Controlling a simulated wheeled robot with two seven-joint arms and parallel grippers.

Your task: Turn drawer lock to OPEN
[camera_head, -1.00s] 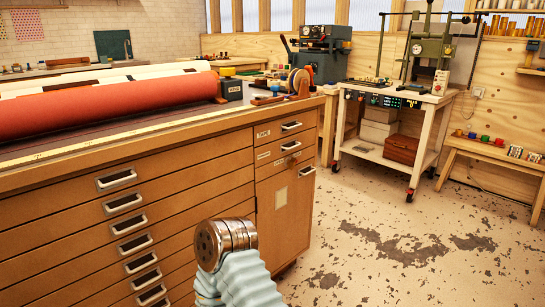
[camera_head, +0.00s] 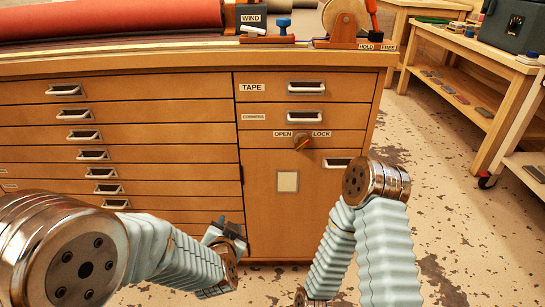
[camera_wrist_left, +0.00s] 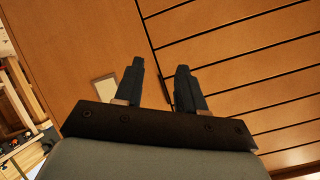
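The drawer lock (camera_head: 302,142) is a small orange-brown knob on the wooden cabinet front in the head view. An OPEN label (camera_head: 282,135) is to its left and a LOCK label (camera_head: 321,134) to its right. The knob is too small to tell exactly where it points. My left gripper (camera_head: 224,229) is low in front of the cabinet, below and left of the knob. In the left wrist view its two dark fingers (camera_wrist_left: 158,78) are apart with nothing between them; the knob is not visible there. My right arm shows, but its gripper does not.
The TAPE drawer (camera_head: 306,88) and another handled drawer (camera_head: 306,116) are above the lock. A door with a pale plate (camera_head: 288,181) is below it. Wide drawers fill the left. A red roll (camera_head: 110,18) lies on top.

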